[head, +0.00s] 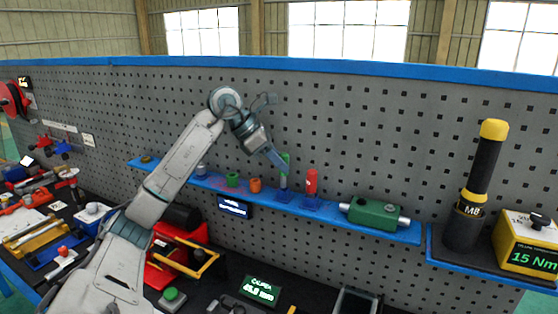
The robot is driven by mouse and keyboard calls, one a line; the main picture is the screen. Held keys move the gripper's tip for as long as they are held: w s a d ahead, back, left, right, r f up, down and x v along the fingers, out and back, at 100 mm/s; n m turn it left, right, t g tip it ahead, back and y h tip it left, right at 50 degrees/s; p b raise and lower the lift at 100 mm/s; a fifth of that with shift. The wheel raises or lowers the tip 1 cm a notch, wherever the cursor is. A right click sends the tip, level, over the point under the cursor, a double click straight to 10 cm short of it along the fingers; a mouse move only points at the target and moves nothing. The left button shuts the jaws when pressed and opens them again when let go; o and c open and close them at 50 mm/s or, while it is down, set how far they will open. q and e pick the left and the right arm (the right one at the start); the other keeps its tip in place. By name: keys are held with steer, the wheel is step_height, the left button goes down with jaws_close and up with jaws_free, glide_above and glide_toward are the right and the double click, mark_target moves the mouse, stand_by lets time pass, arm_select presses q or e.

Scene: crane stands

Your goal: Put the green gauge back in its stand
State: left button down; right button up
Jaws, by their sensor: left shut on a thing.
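The green gauge (285,159) is upright above the blue shelf, with a green upper part and a grey lower end. My left gripper (279,162) comes down from the upper left and is shut on its green part. The grey end is at a small blue stand (284,196) on the shelf; I cannot tell whether it is inside the stand or just above it. The gripper's fingers hide part of the gauge. My right gripper is not in view.
A red gauge (311,181) stands upright in a blue stand (311,203) close to the right. Orange (255,185) and green (233,180) rings sit to the left on the shelf (335,215). A green block (374,213) lies farther right. The pegboard (340,130) rises behind.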

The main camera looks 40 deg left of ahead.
arm_select(q)
steer(key=shift+f+b, duration=0.4)
steer(key=shift+f, duration=0.25)
steer(key=shift+f+b, duration=0.6)
steer(key=shift+f, duration=0.2)
steer(key=c, duration=1.1)
jaws_free()
steer(key=shift+r, duration=0.1)
steer(key=shift+c, duration=0.2)
steer(key=shift+s+a+r, duration=0.25)
steer(key=shift+r, duration=0.2)
steer(key=v, duration=0.4)
steer(key=shift+d, duration=0.1)
